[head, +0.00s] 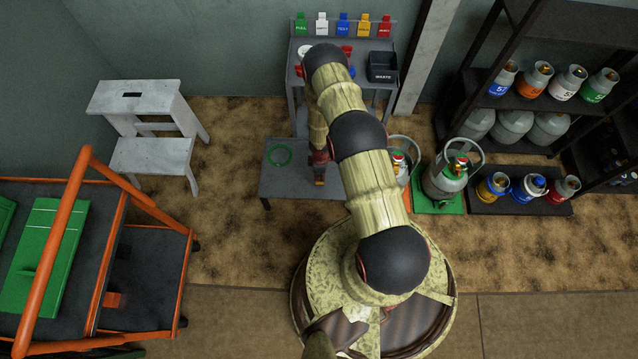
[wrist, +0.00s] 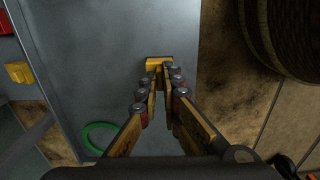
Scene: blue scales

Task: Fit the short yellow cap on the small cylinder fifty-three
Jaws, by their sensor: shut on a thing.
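My gripper (wrist: 160,82) points down over a low grey table (wrist: 112,35), its fingers nearly together. A small yellow piece (wrist: 158,61) shows at the fingertips; it looks like the short yellow cap, shut between them, but the fingers hide part of it. In the head view my gripper (head: 319,175) is above the right part of the low table (head: 285,187), and the cap cannot be made out. Small cylinders with coloured bands, among them a white-banded one (head: 568,82), stand on the right shelf. I cannot read which is fifty-three.
A green ring (head: 279,155) lies on the low table. A grey cylinder (head: 446,180) stands on a green mat; several more stand on a low black tray (head: 520,207). A workbench with coloured tags is behind. A white step stool (head: 140,105) and orange-framed cart (head: 183,270) are left.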

